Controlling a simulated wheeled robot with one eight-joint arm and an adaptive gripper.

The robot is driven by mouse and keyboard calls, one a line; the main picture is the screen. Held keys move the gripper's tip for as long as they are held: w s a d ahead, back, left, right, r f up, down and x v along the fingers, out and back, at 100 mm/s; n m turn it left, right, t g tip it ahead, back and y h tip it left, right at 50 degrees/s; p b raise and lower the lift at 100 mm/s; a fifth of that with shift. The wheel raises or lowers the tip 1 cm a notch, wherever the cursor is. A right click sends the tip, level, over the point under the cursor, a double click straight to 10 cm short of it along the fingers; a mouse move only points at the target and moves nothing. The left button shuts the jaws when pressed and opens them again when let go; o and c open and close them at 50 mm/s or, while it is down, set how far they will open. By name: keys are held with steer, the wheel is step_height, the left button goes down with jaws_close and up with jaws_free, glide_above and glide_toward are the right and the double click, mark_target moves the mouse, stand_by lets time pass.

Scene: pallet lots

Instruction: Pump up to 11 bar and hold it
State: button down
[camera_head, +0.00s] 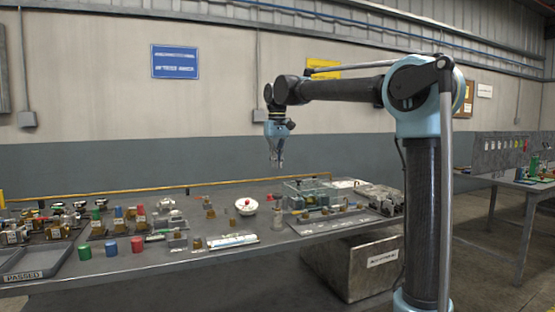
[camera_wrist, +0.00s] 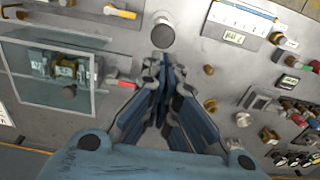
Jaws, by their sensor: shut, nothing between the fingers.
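My gripper (camera_head: 276,165) hangs pointing down above the middle of the long grey workbench (camera_head: 130,268), clear of everything on it. Its fingers are together and empty; they also show in the wrist view (camera_wrist: 164,65). Just beyond the fingertips in the wrist view is a dark round disc with a pale rim (camera_wrist: 162,35). I cannot tell which item is the pump.
A white dome with a red top (camera_head: 246,206) stands on the bench, left of the clear box (camera_head: 308,190). A grey bin (camera_head: 345,265) stands below.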

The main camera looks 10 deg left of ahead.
mark_target(277, 195)
step_height(277, 195, down, 9)
steer(key=shift+f, duration=0.2)
stand_by(0.5)
steer(key=shift+f, duration=1.75)
step_height(277, 195, up, 14)
steer(key=shift+w+r, duration=0.1)
